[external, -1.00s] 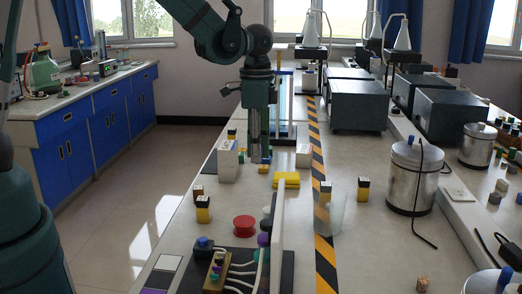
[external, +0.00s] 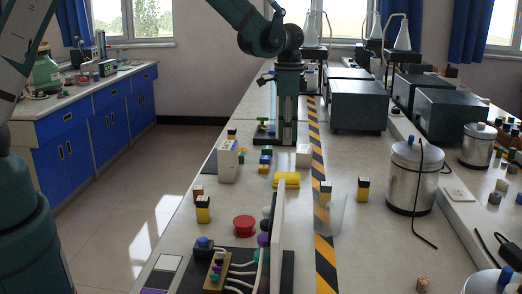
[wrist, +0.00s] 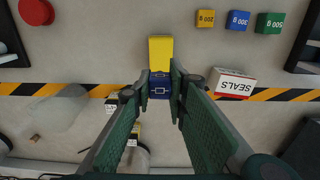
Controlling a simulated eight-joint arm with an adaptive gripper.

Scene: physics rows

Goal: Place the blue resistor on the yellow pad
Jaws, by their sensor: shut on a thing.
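The blue resistor (wrist: 160,87), a blue block with a pale symbol on top, is between the fingertips of my gripper (wrist: 160,86) in the wrist view. My gripper is shut on it. The yellow pad (wrist: 160,50) shows directly above the resistor in that view, and the resistor may hide part of it. In the external view the yellow pad (external: 287,181) lies on the bench, nearer the camera than my gripper (external: 286,144). The resistor cannot be made out there, and its height over the bench is hard to tell.
Small yellow (wrist: 205,18), blue (wrist: 238,20) and green (wrist: 270,23) numbered blocks stand nearby. A white SEALS box (wrist: 232,82) stands close on the right in the wrist view. A red disc (external: 244,225) and a clear beaker (external: 330,214) are nearer the external camera.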

